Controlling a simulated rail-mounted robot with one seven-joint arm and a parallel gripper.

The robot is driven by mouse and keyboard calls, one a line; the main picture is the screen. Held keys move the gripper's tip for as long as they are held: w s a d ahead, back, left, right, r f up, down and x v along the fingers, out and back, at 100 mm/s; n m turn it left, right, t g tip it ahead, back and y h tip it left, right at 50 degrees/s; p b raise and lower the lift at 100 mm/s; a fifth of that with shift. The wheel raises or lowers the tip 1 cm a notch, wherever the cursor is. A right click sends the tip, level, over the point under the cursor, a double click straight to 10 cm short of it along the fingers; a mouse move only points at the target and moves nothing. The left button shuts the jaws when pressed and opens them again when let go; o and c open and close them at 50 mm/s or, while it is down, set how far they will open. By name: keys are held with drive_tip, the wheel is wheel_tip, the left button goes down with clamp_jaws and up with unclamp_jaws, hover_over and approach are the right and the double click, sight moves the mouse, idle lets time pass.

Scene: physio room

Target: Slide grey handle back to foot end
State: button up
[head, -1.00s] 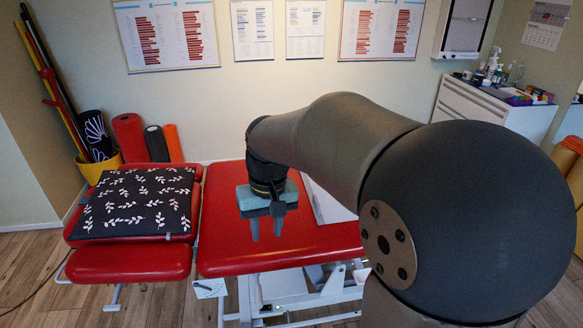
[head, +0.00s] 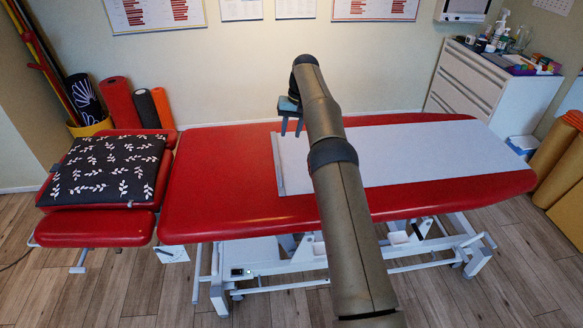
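The grey handle (head: 278,168) is a thin bar along the left edge of a white sheet (head: 420,152) on the red treatment table (head: 215,185). The sheet runs flat from the bar toward the table's right end, and my arm crosses in front of part of it. My gripper (head: 291,132) is beyond the bar's far end and slightly to its right in the picture. Its two fingers point down with a gap between them, and nothing shows between them. Its exact height above the table cannot be told.
A black leaf-patterned cushion (head: 108,170) lies on the table's left section. A white drawer cabinet (head: 485,92) with bottles stands at the back right. Foam rollers (head: 119,102) stand by the wall at the back left. The red surface left of the bar is bare.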

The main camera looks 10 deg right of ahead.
sight(280, 173)
drive_tip(key=a+f, duration=0.1)
drive_tip(key=f, duration=0.4)
drive_tip(key=a+f, duration=0.1)
drive_tip(key=f, duration=0.5)
drive_tip(key=a+f, duration=0.1)
drive_tip(key=f, duration=0.4)
drive_tip(key=shift+w+a+f, duration=0.15)
drive_tip(key=shift+a+f, duration=0.15)
drive_tip(key=shift+f, duration=0.05)
clamp_jaws()
